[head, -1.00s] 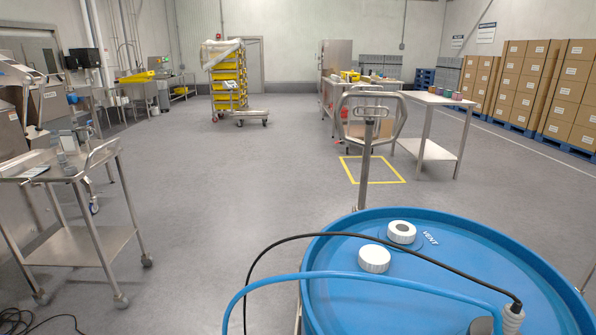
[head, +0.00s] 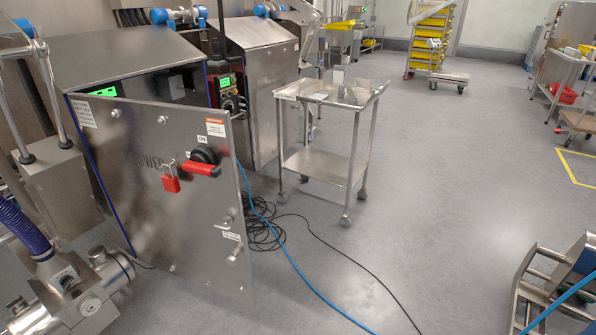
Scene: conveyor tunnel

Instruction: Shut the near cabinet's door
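The near cabinet (head: 140,62) stands at the left in the head view, a steel box with a sloped top. Its steel door (head: 135,195) hangs open and swung outward, with a gap showing the dark inside and a green-lit screen. The door carries a red padlock (head: 170,179), a black rotary switch with a red handle (head: 201,169) and small latch knobs (head: 226,223) near its right edge. My gripper is not in view, so its state and its distance from the door are hidden.
A second steel cabinet (head: 262,60) stands behind. A wheeled steel cart (head: 325,165) is right of the door. Black cables (head: 265,232) and a blue hose (head: 290,262) lie on the floor by the door. A metal frame (head: 545,285) is at lower right. Open floor lies between.

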